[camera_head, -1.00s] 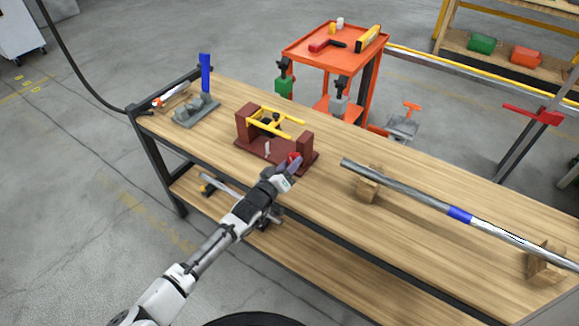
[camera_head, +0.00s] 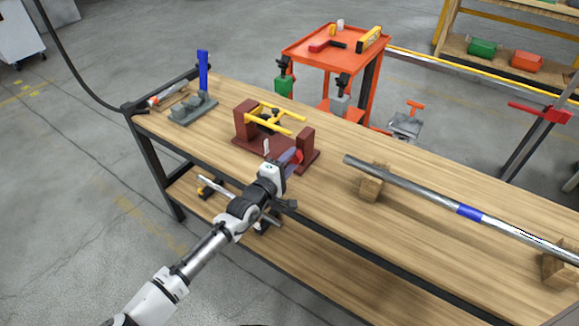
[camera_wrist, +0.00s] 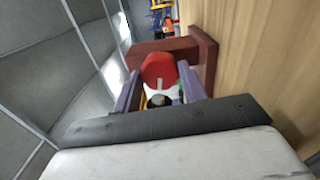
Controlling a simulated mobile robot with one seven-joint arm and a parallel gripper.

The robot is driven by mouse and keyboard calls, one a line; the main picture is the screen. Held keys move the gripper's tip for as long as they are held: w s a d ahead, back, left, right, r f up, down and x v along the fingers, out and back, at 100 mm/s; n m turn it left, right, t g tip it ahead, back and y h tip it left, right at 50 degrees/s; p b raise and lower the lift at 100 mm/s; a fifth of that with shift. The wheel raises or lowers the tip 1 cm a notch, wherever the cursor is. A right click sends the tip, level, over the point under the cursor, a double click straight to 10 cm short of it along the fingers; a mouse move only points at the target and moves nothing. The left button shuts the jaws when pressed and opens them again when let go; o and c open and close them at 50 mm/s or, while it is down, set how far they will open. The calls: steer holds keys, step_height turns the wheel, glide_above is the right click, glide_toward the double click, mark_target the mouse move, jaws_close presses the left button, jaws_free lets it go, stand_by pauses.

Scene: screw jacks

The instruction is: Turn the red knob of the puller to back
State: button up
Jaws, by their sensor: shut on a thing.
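The puller is a yellow frame (camera_head: 275,117) set on a dark red stand (camera_head: 243,124) with two upright blocks, on the wooden workbench. In the wrist view its red knob (camera_wrist: 159,68) sits between my two purple-grey fingers, in front of the dark red stand (camera_wrist: 205,55). My gripper (camera_head: 292,157) is at the near right side of the stand and is shut on the red knob. The fingers lie on either side of the knob in the wrist view (camera_wrist: 160,85). In the head view my fingers mostly hide the knob.
A long metal pipe (camera_head: 420,188) with a blue band rests on wooden blocks to the right. A grey tool with a blue handle (camera_head: 203,70) stands at the bench's left end. An orange cart (camera_head: 330,50) is behind the bench. Bench top between stand and pipe is clear.

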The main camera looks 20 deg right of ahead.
steer(key=n+b, duration=0.1)
steer(key=n, duration=0.2)
steer(key=shift+f+n+b, duration=0.15)
steer(key=shift+n+b, duration=0.15)
steer(key=shift+n, duration=0.1)
steer(key=n, duration=0.2)
steer(key=n+p, duration=0.1)
steer(key=shift+r+n, duration=0.25)
steer(key=shift+n, duration=0.15)
steer(key=n+p, duration=0.5)
steer(key=shift+r+p, duration=0.2)
steer(key=shift+p, duration=0.15)
steer(key=shift+f+n+p, duration=0.15)
steer(key=shift+n+p, duration=0.8)
steer(key=shift+n, duration=0.25)
steer(key=shift+f+n+p, duration=0.15)
steer(key=shift+n+p, duration=0.8)
steer(key=shift+n, duration=0.25)
steer(key=o, duration=1)
